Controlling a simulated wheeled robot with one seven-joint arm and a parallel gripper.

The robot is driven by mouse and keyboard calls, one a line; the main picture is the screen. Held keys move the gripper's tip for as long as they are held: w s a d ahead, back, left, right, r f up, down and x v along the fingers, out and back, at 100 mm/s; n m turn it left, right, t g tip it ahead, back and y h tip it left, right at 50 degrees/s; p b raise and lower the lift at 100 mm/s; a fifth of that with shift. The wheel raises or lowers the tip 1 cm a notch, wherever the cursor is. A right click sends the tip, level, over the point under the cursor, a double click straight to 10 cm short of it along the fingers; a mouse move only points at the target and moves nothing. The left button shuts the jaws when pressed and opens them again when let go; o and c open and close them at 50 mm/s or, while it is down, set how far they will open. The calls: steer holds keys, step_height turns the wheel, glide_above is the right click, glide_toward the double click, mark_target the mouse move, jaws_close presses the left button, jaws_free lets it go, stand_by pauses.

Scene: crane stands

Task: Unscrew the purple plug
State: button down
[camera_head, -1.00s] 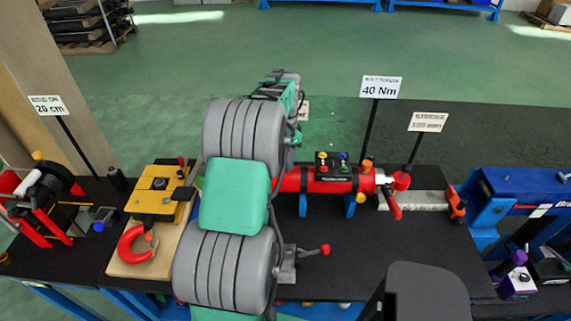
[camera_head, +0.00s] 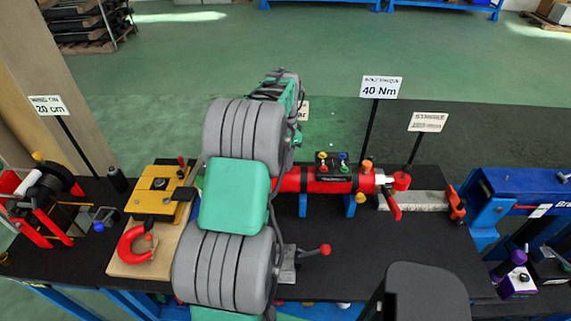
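A small purple plug-like piece (camera_head: 518,257) stands at the lower right, with a dark part around it. Just below it is a purple block (camera_head: 518,282) with a white label. I cannot tell how the two are joined. My grey and teal arm rises through the middle of the view, well to the left of them. Its fingers cannot be made out, so I cannot see whether they hold anything.
A red cylinder (camera_head: 290,180) on blue supports lies behind my arm. A blue vise-like device (camera_head: 525,186) stands at the right. A yellow clamp with a red hook (camera_head: 137,245) is at the left. The black table top (camera_head: 380,245) is clear in the middle right.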

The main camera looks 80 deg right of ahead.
steer(key=shift+r, duration=0.1)
steer(key=n, duration=0.4)
steer(key=shift+n, duration=0.6)
steer(key=n, duration=0.2)
steer(key=shift+r+n, duration=0.1)
steer(key=shift+n, duration=1.4)
steer(key=shift+n, duration=0.6)
steer(key=n, duration=0.4)
steer(key=shift+d, duration=0.1)
